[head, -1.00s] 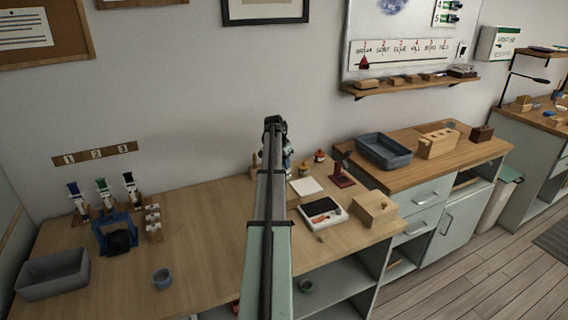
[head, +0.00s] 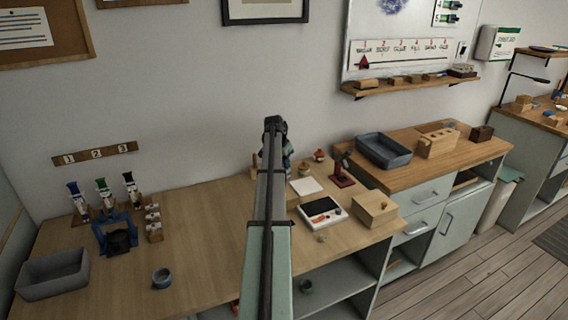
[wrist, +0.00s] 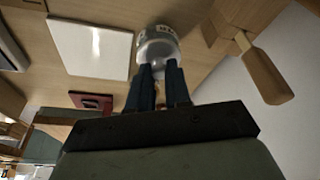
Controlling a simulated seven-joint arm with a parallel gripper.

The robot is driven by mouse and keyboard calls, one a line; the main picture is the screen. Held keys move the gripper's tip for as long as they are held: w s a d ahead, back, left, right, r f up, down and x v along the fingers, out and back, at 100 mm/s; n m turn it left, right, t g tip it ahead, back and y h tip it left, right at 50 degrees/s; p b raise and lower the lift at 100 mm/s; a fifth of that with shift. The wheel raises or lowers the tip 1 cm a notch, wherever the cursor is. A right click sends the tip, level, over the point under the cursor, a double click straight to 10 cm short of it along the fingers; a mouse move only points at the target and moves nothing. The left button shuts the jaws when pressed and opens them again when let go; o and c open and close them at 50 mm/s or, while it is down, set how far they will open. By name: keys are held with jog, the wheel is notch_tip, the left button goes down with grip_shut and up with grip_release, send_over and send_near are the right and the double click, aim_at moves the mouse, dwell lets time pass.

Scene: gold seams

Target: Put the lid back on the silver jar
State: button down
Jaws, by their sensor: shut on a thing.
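In the wrist view my gripper (wrist: 159,68) points at a silver, glassy-looking round jar (wrist: 158,45) with a pale label band near its far edge. The two dark blue fingers are close together, with their tips at the near side of the silver form. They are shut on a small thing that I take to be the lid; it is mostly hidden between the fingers. I cannot tell whether the lid touches the jar. In the head view my own arm hides the jar and the fingertips.
A white tile (head: 306,185) and a dark red stand (head: 342,171) are right of my arm. Small lidded pots (head: 319,156) stand behind the tile. A wooden-handled tool (wrist: 265,75) is close to the jar's right.

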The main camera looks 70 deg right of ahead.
jog(key=shift+f, duration=0.1)
dwell(0.7)
jog(key=c, duration=1)
grip_release()
jog(key=shift+o, duration=0.4)
jog(key=o, duration=0.4)
jog(key=shift+r, duration=3.5)
jog(key=shift+c, duration=0.2)
grip_shut()
